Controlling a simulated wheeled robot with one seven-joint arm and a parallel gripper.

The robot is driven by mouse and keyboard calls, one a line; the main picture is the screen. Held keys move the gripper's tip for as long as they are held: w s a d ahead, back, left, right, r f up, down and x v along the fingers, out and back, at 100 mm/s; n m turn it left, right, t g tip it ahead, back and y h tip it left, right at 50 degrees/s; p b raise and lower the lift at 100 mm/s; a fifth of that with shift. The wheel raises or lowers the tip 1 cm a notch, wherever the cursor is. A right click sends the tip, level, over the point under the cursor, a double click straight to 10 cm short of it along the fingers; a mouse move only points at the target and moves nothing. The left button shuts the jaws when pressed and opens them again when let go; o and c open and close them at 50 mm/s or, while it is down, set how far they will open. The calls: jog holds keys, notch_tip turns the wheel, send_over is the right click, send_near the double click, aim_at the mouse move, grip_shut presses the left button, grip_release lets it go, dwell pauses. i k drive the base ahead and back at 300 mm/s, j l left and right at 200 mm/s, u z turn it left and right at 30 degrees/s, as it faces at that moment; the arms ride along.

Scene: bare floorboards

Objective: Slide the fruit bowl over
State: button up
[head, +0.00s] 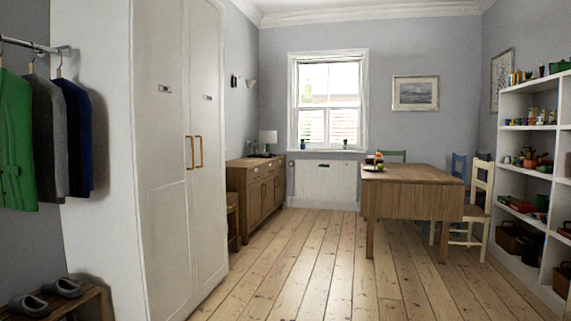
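A small fruit bowl (374,167) with red, green and yellowish fruit in it sits on the wooden table (412,179), near the table's left edge. It is far off and small in the head view, so its details are hard to tell. My gripper and arm are not in view.
Bare floorboards (310,255) lie open up to the table. A white wardrobe (180,150) stands at left, a wooden sideboard (258,190) beyond it. A cream chair (478,205) stands at the table's right, near white shelves (530,160). A green chair (394,155) stands behind.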

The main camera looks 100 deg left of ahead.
aim_at(369, 162)
jog(key=u, duration=2.85)
jog(key=i+u, duration=0.15)
jog(key=i, duration=0.45)
jog(key=i+j+u, duration=0.15)
jog(key=i, duration=6.8)
jog(key=i+z, duration=0.15)
jog(key=i, duration=0.35)
jog(key=i+j+z, duration=0.15)
jog(key=i, duration=0.4)
jog(key=i+j+z, duration=0.1)
jog(key=i, duration=0.4)
jog(key=i+j+z, duration=0.15)
jog(key=i, duration=0.4)
